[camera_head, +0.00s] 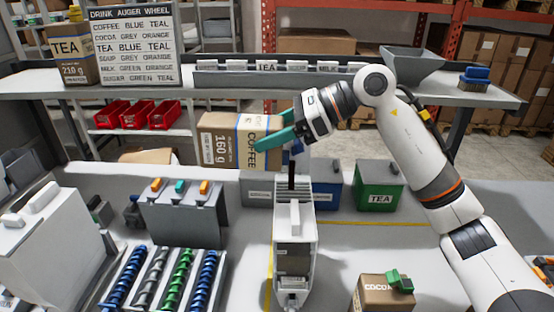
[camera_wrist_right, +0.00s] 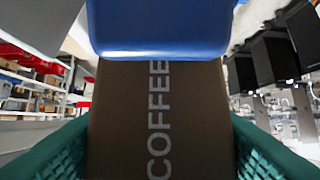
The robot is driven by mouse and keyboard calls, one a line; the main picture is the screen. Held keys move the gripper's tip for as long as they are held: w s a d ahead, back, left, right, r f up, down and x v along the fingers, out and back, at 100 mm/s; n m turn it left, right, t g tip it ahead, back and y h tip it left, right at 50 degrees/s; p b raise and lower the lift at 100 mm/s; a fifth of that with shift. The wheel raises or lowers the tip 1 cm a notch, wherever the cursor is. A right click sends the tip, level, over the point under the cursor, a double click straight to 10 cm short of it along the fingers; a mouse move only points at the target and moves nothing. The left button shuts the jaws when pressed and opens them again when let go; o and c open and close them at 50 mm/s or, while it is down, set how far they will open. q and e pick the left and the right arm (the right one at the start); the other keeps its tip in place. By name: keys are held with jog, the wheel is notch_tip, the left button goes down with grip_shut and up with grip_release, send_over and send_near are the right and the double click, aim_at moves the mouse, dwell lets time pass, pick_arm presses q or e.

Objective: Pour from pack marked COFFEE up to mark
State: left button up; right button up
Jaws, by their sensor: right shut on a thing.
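The pack marked COFFEE (camera_head: 228,140) is a brown carton with a blue stripe and "160 g" on it. It is held in the air on its side, its lettering turned sideways. My right gripper (camera_head: 276,139) is shut on it with teal fingers. In the right wrist view the COFFEE face (camera_wrist_right: 160,120) fills the middle between the fingers. A blue rounded thing (camera_wrist_right: 160,30) hides its upper part. A tall grey-white dispenser (camera_head: 295,240) stands below and right of the pack. I see no falling contents, and a fill mark is not readable. My left gripper is not in view.
A sign (camera_head: 130,45) lists drinks with auger and wheel colours, beside a TEA pack (camera_head: 70,50) on the shelf. A green TEA bin (camera_head: 380,185) and blue bin (camera_head: 328,192) stand behind. Coloured augers (camera_head: 160,280) lie front left. A COCOA pack (camera_head: 382,296) stands front right.

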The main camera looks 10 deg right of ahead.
dwell(0.6)
jog(key=shift+b, duration=0.5)
jog(key=shift+d+f, duration=0.1)
dwell(0.5)
jog(key=shift+b, duration=0.35)
jog(key=shift+y, duration=0.3)
dwell(0.6)
jog(key=shift+d+b, duration=0.1)
jog(key=shift+b, duration=0.35)
dwell(0.8)
jog(key=shift+d+y+b, duration=0.1)
jog(key=shift+y+b, duration=0.2)
jog(key=shift+b, duration=0.05)
